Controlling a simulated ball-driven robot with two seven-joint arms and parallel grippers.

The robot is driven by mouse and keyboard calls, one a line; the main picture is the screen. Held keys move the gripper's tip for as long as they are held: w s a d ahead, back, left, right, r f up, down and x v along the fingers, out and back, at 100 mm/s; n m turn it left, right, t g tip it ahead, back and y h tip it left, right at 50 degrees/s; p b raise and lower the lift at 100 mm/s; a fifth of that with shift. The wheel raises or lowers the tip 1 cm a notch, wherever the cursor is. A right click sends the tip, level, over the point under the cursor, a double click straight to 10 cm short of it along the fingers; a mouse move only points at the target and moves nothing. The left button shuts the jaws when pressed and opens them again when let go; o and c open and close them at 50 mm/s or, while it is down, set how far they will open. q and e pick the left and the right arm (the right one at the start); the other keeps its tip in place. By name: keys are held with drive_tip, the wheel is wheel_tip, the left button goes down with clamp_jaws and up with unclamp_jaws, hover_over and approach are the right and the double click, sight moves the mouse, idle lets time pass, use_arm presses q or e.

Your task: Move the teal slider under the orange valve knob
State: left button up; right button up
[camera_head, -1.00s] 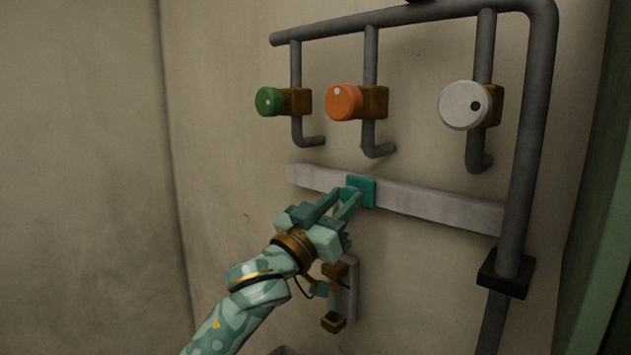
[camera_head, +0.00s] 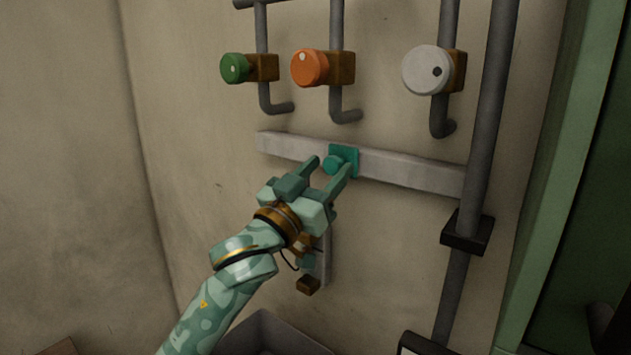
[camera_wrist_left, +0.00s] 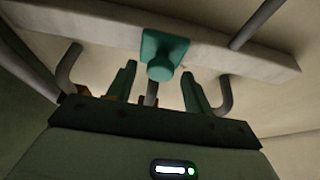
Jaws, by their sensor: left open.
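The teal slider (camera_head: 345,161) sits on a pale horizontal rail (camera_head: 410,170), with a round knob facing out. It lies below the orange valve knob (camera_head: 309,68), roughly under that valve's brown block and a little right of the round orange knob. My left gripper (camera_head: 328,170) is open just in front of the slider, its fingers apart on either side of the slider's knob. In the left wrist view the slider (camera_wrist_left: 162,55) shows ahead of the two spread fingers (camera_wrist_left: 158,85), with nothing between them gripped. My right gripper is not in view.
A green knob (camera_head: 235,68) is left of the orange one and a white knob (camera_head: 427,70) is to the right. Grey pipe ends hang above the rail. A thick vertical pipe (camera_head: 487,120) stands at the rail's right end. A small brown fixture (camera_head: 308,284) is below my gripper.

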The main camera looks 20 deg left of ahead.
use_arm(q)
drive_tip(key=p+v, duration=0.2)
drive_tip(key=v, duration=1.4)
drive_tip(key=shift+s+p, duration=0.15)
drive_tip(key=shift+p, duration=0.15)
